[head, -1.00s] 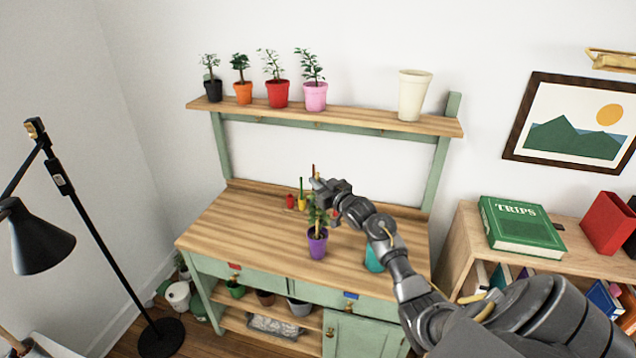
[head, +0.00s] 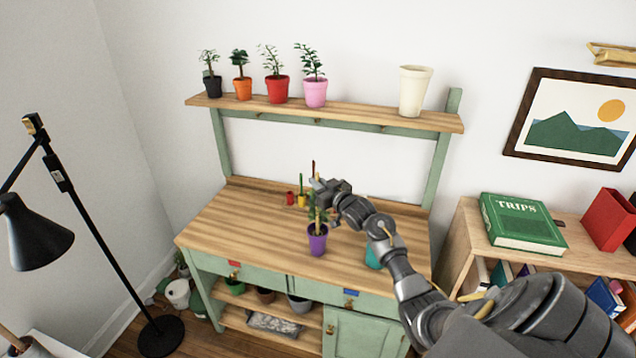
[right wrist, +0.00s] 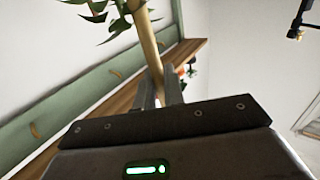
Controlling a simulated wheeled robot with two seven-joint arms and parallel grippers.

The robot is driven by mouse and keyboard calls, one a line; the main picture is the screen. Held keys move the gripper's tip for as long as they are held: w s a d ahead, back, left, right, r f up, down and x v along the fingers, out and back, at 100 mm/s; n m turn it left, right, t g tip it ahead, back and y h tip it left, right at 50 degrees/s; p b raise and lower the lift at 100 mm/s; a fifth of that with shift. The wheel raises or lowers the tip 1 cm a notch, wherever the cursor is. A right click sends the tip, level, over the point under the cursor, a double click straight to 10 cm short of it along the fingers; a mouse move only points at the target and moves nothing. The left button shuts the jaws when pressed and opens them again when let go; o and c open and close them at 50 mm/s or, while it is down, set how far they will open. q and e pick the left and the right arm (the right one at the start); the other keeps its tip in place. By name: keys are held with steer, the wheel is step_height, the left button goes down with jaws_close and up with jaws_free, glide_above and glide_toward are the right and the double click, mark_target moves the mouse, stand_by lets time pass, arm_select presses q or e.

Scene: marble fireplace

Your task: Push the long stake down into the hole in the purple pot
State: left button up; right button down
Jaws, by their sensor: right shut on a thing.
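The purple pot (head: 317,243) stands upright on the wooden bench top (head: 250,232), with a small leafy plant (head: 322,214) in it. My right gripper (head: 317,184) is above and behind the pot, shut on the long tan stake. In the right wrist view the stake (right wrist: 149,48) rises from between the two fingers (right wrist: 161,92), with green leaves (right wrist: 98,12) beside it. In the head view a thin brown tip (head: 313,167) shows above the gripper. The hole and the stake's lower end cannot be made out. My left gripper is out of view.
A teal pot (head: 373,257) is partly hidden behind my right arm. Small red (head: 290,198) and yellow (head: 301,201) objects stand near the bench's back. Several potted plants and a cream pot (head: 413,92) stand on the upper shelf (head: 360,118). The bench's left side is clear.

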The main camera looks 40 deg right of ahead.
steer(key=shift+f, duration=0.45)
steer(key=shift+f+b, duration=0.4)
steer(key=shift+f, duration=0.1)
steer(key=c, duration=1.4)
jaws_free()
steer(key=s+b, duration=0.2)
steer(key=s, duration=0.8)
steer(key=shift+s+a+b, duration=0.25)
steer(key=shift+s+b, duration=0.1)
steer(key=shift+s, duration=0.05)
